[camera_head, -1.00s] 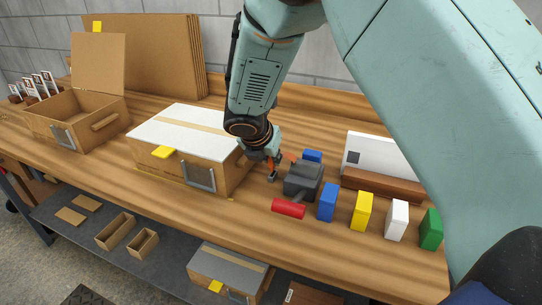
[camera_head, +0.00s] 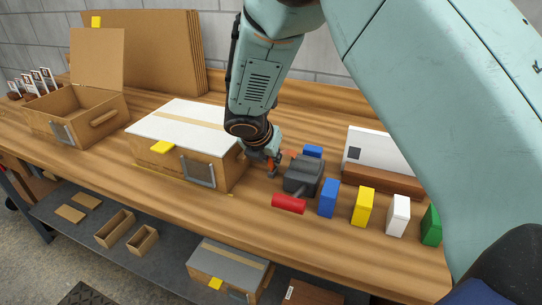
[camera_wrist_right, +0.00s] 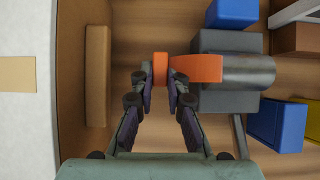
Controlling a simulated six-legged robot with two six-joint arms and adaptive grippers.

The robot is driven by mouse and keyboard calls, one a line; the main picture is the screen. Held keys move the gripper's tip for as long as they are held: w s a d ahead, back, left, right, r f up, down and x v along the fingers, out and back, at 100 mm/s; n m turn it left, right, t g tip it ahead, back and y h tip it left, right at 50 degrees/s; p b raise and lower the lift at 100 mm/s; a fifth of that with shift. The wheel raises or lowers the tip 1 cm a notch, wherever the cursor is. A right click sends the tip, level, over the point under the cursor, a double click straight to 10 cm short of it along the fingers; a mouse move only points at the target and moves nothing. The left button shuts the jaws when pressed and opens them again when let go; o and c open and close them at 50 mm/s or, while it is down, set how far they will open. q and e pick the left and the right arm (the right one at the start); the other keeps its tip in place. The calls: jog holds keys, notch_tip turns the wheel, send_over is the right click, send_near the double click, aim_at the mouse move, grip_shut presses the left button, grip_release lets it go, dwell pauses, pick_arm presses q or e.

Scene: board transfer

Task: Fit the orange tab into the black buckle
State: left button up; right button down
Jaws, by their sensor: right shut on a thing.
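My right gripper (camera_head: 272,167) is low over the bench, between the taped box and a dark grey block with a red handle. In the right wrist view, its two fingers (camera_wrist_right: 161,78) are closed on the near end of an orange piece (camera_wrist_right: 196,67), which I take for the orange tab. In the head view the block (camera_head: 303,176) partly shows beside the gripper. No separate black buckle can be made out. My left gripper is not in view.
A white-topped cardboard box (camera_head: 208,172) stands close left of the gripper. Blue (camera_head: 328,198), yellow (camera_head: 363,207), white (camera_head: 398,215) and green (camera_head: 431,224) blocks stand to the right. An open box (camera_head: 78,118) is at far left.

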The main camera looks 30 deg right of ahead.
jog(key=shift+f+b, duration=0.55)
jog(key=shift+f, duration=0.35)
jog(key=c, duration=1.3)
grip_release()
jog(key=shift+v, duration=3.75)
jog(key=shift+a, duration=0.1)
